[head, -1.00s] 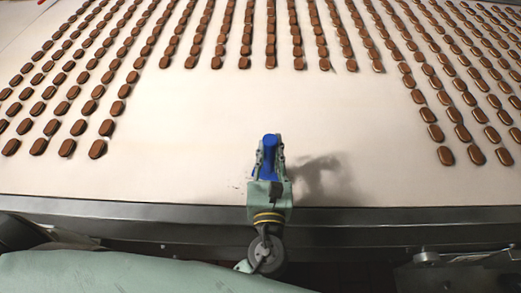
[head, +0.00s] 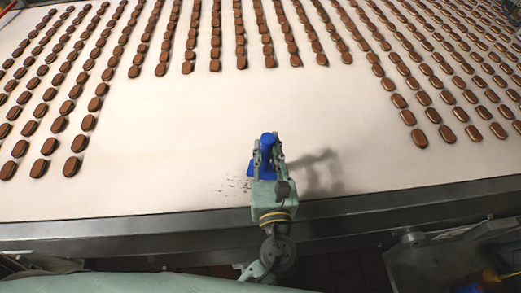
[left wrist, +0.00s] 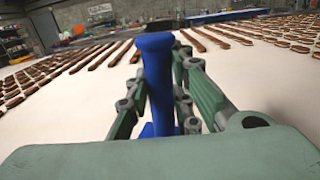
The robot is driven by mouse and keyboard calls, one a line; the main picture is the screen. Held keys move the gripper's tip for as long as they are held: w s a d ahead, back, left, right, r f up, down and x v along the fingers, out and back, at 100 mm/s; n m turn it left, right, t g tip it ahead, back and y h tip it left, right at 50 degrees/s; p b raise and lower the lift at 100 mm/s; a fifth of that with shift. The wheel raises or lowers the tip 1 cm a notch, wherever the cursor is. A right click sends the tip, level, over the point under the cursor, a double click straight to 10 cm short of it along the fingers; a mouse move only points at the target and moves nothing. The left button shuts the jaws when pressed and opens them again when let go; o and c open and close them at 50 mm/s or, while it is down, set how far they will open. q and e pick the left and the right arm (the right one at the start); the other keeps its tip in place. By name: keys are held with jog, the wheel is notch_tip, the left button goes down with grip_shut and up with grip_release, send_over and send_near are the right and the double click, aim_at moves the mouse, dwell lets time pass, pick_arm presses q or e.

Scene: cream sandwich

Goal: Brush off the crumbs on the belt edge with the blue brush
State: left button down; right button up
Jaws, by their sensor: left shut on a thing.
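My left gripper (head: 266,157) is shut on the blue brush (head: 268,139) above the near part of the cream belt (head: 200,130). In the left wrist view the brush handle (left wrist: 157,80) stands upright between the fingers, with a blue part of it showing low down behind them. Dark crumbs (head: 235,184) lie on the belt just left of the gripper, close to the belt's near edge. The bristles are hidden, so I cannot tell whether they touch the belt. My right gripper is in neither view.
Rows of brown sandwich biscuits (head: 72,166) lie on the belt at the left, the back and the right (head: 417,137). A dark metal rail (head: 120,228) runs along the near edge. The belt around the brush is clear of biscuits.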

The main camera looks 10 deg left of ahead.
pick_arm(q)
jog(key=shift+w+d+r+n+p, duration=0.15)
jog(key=shift+w+d+n+p, duration=0.1)
jog(key=shift+d, duration=0.5)
jog(key=shift+w+d+r+n+p, duration=0.15)
jog(key=shift+w+d, duration=0.1)
jog(key=shift+d, duration=0.5)
jog(key=shift+w+a+f+g+p, duration=0.1)
jog(key=shift+a+f+g+p, duration=0.2)
jog(key=shift+a+p, duration=0.15)
jog(key=shift+s+a+r+p, duration=0.15)
jog(key=shift+s+a+p, duration=0.2)
jog(key=shift+a, duration=0.4)
jog(key=shift+s+a+p, duration=0.2)
jog(key=shift+a+p, duration=0.1)
jog(key=shift+a, duration=0.65)
jog(key=shift+s+a+p, duration=0.2)
jog(key=shift+a+p, duration=0.1)
jog(key=shift+a, duration=0.65)
jog(key=s+a+f+p, duration=0.1)
jog(key=s+a, duration=0.1)
jog(key=a, duration=0.7)
jog(key=shift+s+p, duration=0.15)
jog(key=shift+p, duration=0.15)
